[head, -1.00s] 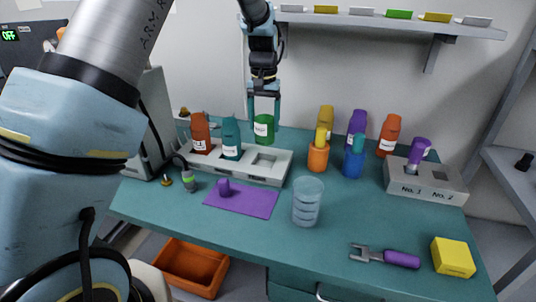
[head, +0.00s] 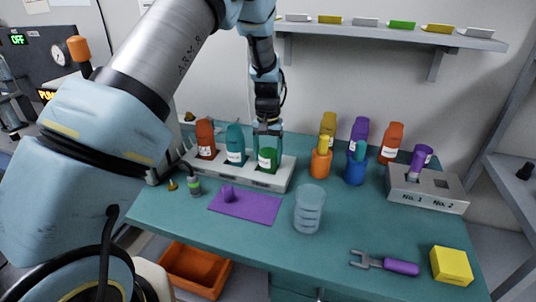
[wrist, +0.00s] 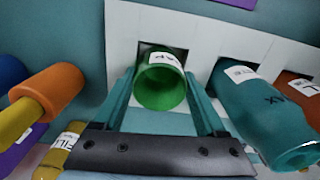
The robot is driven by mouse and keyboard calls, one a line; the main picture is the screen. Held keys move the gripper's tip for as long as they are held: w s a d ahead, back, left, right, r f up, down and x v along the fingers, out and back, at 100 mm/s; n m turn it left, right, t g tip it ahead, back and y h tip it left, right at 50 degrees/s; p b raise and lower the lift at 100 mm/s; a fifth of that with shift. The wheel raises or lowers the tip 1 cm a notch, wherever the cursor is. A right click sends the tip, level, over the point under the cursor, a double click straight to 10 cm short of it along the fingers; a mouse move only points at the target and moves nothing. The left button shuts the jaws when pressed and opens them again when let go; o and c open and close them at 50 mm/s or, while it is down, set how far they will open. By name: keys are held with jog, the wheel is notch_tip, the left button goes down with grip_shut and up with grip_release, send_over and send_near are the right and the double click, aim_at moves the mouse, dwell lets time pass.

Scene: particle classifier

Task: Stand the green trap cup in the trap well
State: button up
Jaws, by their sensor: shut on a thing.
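The green trap cup (head: 267,161) is at the right-hand square well of the pale rack (head: 236,175), its lower part down in the opening. It looks upright. My gripper (head: 268,146) is shut on it from above, with one finger on each side. In the wrist view the cup (wrist: 160,88) is between the fingers (wrist: 162,104), with its round mouth toward the camera and a white label on its far side. The square trap well (wrist: 147,47) shows around its base. How deep the cup sits is hidden.
A teal bottle (head: 235,145) and a red-brown bottle (head: 205,138) stand in the same rack, left of the cup. An orange cup (head: 320,164) and a blue cup (head: 355,172) stand to the right. A clear beaker (head: 309,210) and purple mat (head: 250,206) are in front.

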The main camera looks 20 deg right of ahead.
aim_at(268, 152)
jog(key=o, duration=1.3)
jog(key=shift+o, duration=0.2)
notch_tip(268, 152, up, 12)
jog(key=b, duration=0.3)
jog(key=a+r+n, duration=0.1)
jog(key=a+n, duration=0.2)
jog(key=a, duration=1.5)
jog(key=s+a+f+n, duration=0.1)
jog(key=s+a, duration=0.4)
jog(key=a, duration=0.4)
jog(key=s+a+n+t, duration=0.1)
jog(key=s+a+n, duration=0.1)
jog(key=s+a, duration=0.4)
jog(key=a, duration=0.3)
jog(key=shift+a+f+t, duration=0.3)
jog(key=shift+f, duration=0.05)
jog(key=shift+w, duration=0.1)
